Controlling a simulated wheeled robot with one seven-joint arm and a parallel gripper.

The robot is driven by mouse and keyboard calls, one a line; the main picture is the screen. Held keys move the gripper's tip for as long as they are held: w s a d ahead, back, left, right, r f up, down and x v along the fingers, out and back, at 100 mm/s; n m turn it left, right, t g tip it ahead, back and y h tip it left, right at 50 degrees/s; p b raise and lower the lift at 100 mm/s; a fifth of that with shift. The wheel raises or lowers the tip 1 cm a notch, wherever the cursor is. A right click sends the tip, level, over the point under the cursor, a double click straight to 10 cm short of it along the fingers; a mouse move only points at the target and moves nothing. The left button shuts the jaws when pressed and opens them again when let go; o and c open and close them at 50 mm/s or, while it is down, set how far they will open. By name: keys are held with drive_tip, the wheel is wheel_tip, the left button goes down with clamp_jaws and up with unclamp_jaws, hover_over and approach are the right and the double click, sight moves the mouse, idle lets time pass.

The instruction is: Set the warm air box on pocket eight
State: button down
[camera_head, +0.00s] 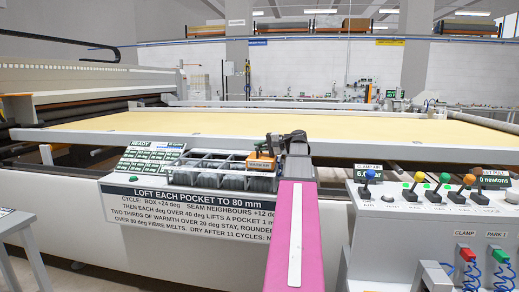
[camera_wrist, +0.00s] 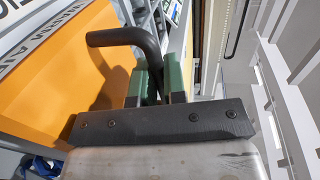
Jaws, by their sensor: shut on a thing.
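The warm air box (camera_head: 261,161) is a small orange box with a dark label, at the right end of the pocket tray in the head view. It fills the left of the wrist view (camera_wrist: 50,85), with a black bent handle (camera_wrist: 128,36). My gripper (camera_head: 274,143) is at the box's upper right. In the wrist view its green-padded fingers (camera_wrist: 158,84) are shut on the handle. The tray of grey quilted pockets (camera_head: 208,179) lies left of and below the box. I cannot tell which pocket is under it, or whether it touches.
A sign (camera_head: 190,209) about lofting pockets fronts the tray, and a green status board (camera_head: 151,158) stands left of it. A control console (camera_head: 430,215) with coloured levers is at right. The yellow quilt bed (camera_head: 250,122) and its white rail (camera_head: 120,138) lie behind.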

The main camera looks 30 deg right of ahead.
drive_tip(key=shift+f, duration=0.3)
drive_tip(key=c, duration=1.2)
unclamp_jaws()
drive_tip(key=v, duration=1.2)
